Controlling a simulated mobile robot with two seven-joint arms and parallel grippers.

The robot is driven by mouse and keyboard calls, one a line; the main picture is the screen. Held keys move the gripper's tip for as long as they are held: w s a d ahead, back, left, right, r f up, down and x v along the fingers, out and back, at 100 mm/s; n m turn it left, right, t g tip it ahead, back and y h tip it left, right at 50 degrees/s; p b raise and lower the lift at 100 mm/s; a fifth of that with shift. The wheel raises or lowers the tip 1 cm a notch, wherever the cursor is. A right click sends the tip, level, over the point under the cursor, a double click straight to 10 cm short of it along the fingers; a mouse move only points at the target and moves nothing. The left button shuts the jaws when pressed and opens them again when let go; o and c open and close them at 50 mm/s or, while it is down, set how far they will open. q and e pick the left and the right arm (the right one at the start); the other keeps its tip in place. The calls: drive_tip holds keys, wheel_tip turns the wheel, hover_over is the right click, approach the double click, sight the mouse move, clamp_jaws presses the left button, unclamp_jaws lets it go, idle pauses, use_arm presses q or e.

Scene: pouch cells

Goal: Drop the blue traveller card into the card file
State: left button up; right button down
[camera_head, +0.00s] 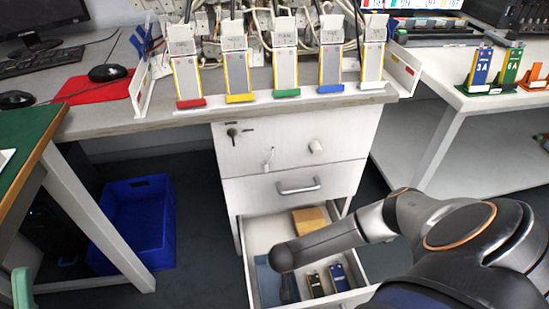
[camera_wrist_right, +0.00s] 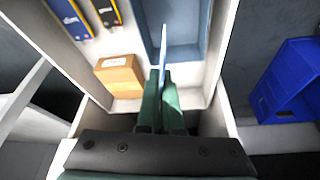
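The blue traveller card (camera_wrist_right: 165,52) shows nearly edge-on in the right wrist view, as a thin light-blue strip. My right gripper (camera_wrist_right: 163,82) is shut on it with its green fingers, over the open drawer (camera_wrist_right: 215,65). A blue-grey open tray (camera_wrist_right: 185,52), which looks like the card file, lies in the drawer just beyond the fingers. The card overlaps this tray in view; I cannot tell whether it is inside or above. In the head view my right wrist hides the gripper and card, and part of the tray (camera_head: 264,280).
The drawer also holds a cardboard box (camera_head: 308,220) and blue and dark cells (camera_head: 338,277). A closed drawer (camera_head: 297,187) is above. A blue crate (camera_head: 139,218) stands on the floor at left. Several colour-marked cells (camera_head: 285,68) stand along the bench edge.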

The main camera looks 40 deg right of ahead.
drive_tip(key=shift+f+b, duration=2.7)
drive_tip(key=shift+f, duration=0.45)
use_arm(q)
wheel_tip(320, 180, down, 6)
drive_tip(key=shift+d+m, duration=0.3)
drive_tip(key=shift+d, duration=0.1)
use_arm(e)
drive_tip(key=c, duration=1.6)
unclamp_jaws()
drive_tip(key=c, duration=1)
unclamp_jaws()
drive_tip(key=shift+s+r, duration=0.1)
drive_tip(key=shift+r, duration=0.05)
use_arm(q)
wheel_tip(320, 180, up, 7)
drive_tip(key=p, duration=0.6)
drive_tip(key=shift+a+f, duration=0.2)
drive_tip(key=shift+a, duration=0.2)
use_arm(e)
drive_tip(key=v, duration=1.2)
